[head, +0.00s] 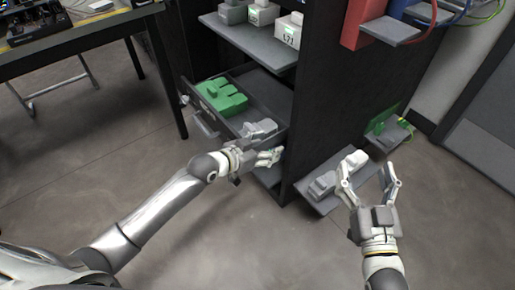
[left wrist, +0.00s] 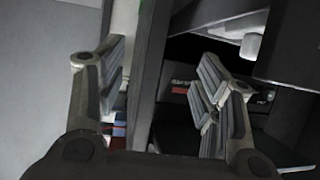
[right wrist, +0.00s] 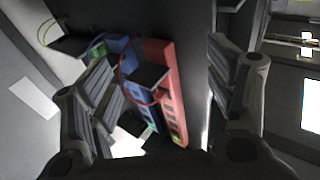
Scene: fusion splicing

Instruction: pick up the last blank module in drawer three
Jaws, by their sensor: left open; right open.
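A drawer (head: 265,86) stands pulled out of the dark cabinet in the head view. Green modules (head: 222,98) lie in its left part. A pale grey piece (head: 258,129) lies at its near right end; I cannot tell whether it is a blank module. My left gripper (head: 276,156) is open and empty just outside the drawer's near right corner, below the grey piece. The left wrist view shows its spread fingers (left wrist: 160,90) against the dark cabinet parts. My right gripper (head: 370,172) is open and empty, right of the cabinet, by a low grey tray.
The low tray (head: 318,203) holds pale grey blocks (head: 323,185). A shelf (head: 250,44) with labelled grey modules (head: 288,30) sits above the drawer. A red unit (head: 357,22) is mounted on the cabinet side. A table (head: 80,44) stands at left; the floor in front is clear.

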